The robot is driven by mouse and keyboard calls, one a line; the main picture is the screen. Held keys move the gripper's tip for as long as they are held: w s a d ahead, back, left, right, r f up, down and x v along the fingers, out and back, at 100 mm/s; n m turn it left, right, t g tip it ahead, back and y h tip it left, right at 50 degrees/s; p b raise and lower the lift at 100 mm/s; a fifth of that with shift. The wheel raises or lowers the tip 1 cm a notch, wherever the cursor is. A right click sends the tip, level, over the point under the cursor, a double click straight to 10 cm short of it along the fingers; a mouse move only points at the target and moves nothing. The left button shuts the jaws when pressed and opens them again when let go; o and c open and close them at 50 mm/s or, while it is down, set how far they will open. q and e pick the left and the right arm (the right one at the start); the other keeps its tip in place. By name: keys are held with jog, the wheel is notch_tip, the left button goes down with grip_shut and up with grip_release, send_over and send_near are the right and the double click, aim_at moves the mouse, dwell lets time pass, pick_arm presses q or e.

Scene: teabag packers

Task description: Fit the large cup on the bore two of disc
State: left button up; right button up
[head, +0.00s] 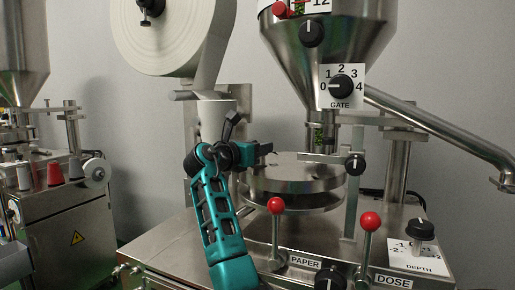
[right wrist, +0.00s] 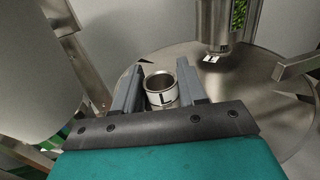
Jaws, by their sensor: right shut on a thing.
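My right gripper (head: 264,150) is above the left edge of the metal disc (head: 305,185). In the right wrist view its two fingers (right wrist: 160,68) are shut on the large cup (right wrist: 160,98), a short open metal cup with a white band marked L. The cup looks roughly upright over the left part of the disc (right wrist: 250,85); whether it touches the disc I cannot tell. In the head view the cup is not clearly seen behind the gripper. I cannot make out bore two; a small white mark (right wrist: 210,58) shows below the feed tube. My left gripper is not in view.
The hopper's tube (right wrist: 213,25) comes down close over the disc. A flat bar with a black knob (head: 355,163) reaches over the disc from the right. The white paper roll (head: 165,38) hangs at left. Two red-knobbed levers (head: 370,221) stand in front.

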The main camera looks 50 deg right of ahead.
jog(key=shift+f, duration=0.5)
dwell(0.3)
jog(key=shift+r, duration=0.2)
jog(key=shift+r, duration=0.25)
jog(key=shift+r, duration=0.15)
dwell(0.4)
